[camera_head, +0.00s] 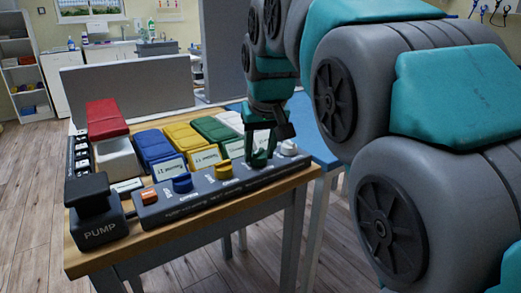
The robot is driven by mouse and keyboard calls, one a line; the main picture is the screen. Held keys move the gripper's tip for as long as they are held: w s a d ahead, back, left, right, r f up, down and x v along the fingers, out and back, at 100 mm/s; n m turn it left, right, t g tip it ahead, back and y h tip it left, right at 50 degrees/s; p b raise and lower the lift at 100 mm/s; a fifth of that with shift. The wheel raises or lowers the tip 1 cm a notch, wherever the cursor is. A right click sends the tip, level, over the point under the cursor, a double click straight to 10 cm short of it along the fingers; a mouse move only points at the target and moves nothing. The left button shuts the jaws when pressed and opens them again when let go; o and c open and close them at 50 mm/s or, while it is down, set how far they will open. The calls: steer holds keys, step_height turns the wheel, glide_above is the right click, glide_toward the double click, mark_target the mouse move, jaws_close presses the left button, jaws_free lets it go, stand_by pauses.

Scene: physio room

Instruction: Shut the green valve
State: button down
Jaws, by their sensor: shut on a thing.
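A dark valve panel (205,203) runs along the front of a wooden table. Its knobs show in a row: orange (150,196), blue (182,183), yellow (222,170) and white (288,148). My gripper (261,158) points down at the place between the yellow and white knobs, shut on the green valve there. The jaws hide nearly all of that valve, so its turn cannot be read. Behind the panel, the green cushion (213,129) lies in line with it, beside the yellow cushion (183,136).
A black pump block (98,230) stands at the table's front left corner (85,262). Red (105,117) and blue (153,146) cushions lie behind the panel, with a grey screen (130,88) beyond. A blue surface (318,145) lies to the right, partly behind my arm. Floor is clear at left.

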steer(key=m+h, duration=0.2)
steer(key=m, duration=0.3)
steer(key=shift+a, duration=0.15)
steer(key=shift+p, duration=0.3)
stand_by(0.3)
steer(key=shift+c, duration=1.9)
jaws_free()
steer(key=v, duration=0.7)
steer(key=shift+s+r, duration=0.2)
steer(key=shift+r, duration=0.15)
